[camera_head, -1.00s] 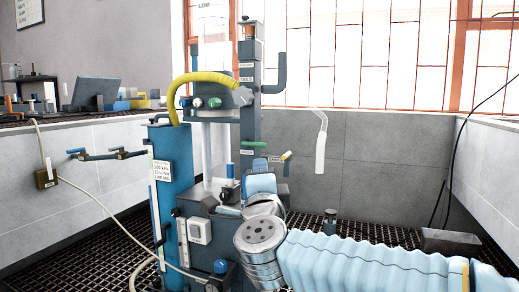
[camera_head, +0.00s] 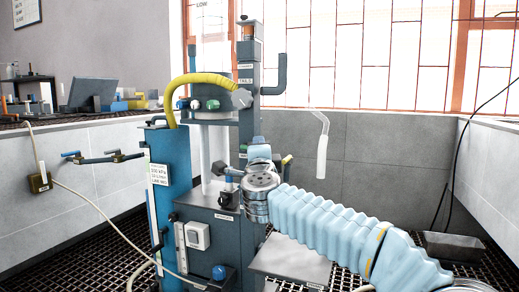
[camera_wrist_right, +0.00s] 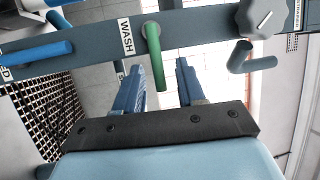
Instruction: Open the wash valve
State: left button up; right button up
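The wash valve's green handle (camera_wrist_right: 155,58) sticks out of a dark blue-grey bar beside a WASH label (camera_wrist_right: 126,37) in the right wrist view. My right gripper (camera_wrist_right: 159,78) is open, with its two blue fingers spread on either side of the handle's line. The handle's free end lies between the fingertips in the picture; I see no grip on it, and contact cannot be told. In the head view my right arm reaches up to the column and my right gripper (camera_head: 258,148) hides most of the green handle. My left gripper is not in view.
A blue handle (camera_wrist_right: 35,53) and a grey knob (camera_wrist_right: 262,17) flank the wash handle. The rig has a yellow hose (camera_head: 205,78), a blue box (camera_head: 170,185) and a grey pipe elbow (camera_head: 279,72). A dark tray (camera_head: 452,245) lies at the right on the grating.

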jog(key=shift+w, duration=0.15)
grip_shut()
jog(key=shift+r, duration=0.1)
jog(key=r+n+g+p, duration=0.1)
jog(key=n+p, duration=0.1)
jog(key=p, duration=0.4)
jog(key=r+n+p, duration=0.1)
jog(key=n+p, duration=0.1)
jog(key=p, duration=0.5)
jog(key=r+n+g+p, duration=0.1)
jog(key=n+p, duration=0.1)
jog(key=p, duration=0.5)
jog(key=shift+w+a+r+g+y, duration=0.1)
jog(key=shift+a+r+g+y, duration=0.1)
jog(key=shift+a+g+y, duration=0.1)
jog(key=shift+f+n+p, duration=0.15)
jog(key=shift+n+p, duration=0.25)
jog(key=shift+p, duration=0.1)
